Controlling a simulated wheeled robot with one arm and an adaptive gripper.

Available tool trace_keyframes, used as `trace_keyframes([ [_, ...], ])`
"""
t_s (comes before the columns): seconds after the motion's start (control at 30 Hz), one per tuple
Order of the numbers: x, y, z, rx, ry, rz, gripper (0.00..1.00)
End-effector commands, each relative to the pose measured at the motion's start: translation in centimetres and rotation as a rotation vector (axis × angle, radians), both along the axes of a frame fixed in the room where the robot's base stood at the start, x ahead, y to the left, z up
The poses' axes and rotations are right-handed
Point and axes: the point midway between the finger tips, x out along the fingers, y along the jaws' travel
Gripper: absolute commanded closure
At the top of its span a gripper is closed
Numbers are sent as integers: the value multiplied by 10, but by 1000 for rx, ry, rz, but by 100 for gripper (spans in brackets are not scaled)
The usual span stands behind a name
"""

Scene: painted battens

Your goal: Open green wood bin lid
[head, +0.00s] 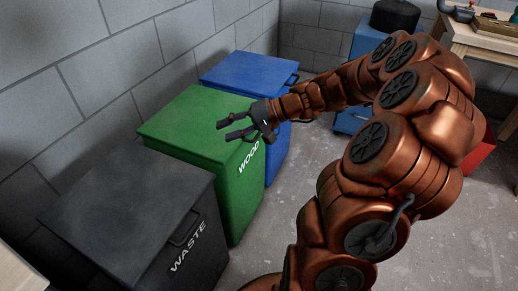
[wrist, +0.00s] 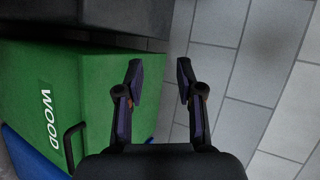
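The green wood bin (head: 238,187) stands in the middle of a row of bins along the wall, with "WOOD" on its front. Its lid (head: 185,122) lies flat and closed on top. My gripper (head: 223,130) is over the right part of the lid in the head view, with its fingers pointing left. In the wrist view the gripper (wrist: 160,75) has its two fingers apart with nothing between them. The green bin (wrist: 70,100) lies to the left there, with a dark handle (wrist: 72,145) at its front edge. I cannot tell whether the fingers touch the lid.
A dark grey waste bin (head: 125,215) stands on the near side of the green bin. A blue bin (head: 245,72) stands on the far side. The grey block wall (head: 90,85) runs close behind the bins. The concrete floor (head: 285,215) in front is clear.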

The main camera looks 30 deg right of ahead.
Motion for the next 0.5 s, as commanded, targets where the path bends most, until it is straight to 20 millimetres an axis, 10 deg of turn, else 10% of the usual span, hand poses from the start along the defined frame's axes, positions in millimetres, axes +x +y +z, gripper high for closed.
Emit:
trace_keyframes([
  [0.2, 21, -90, -78, 92, -82, -222, 63],
  [0.5, 22, -177, -132, 146, -153, -428, 63],
])
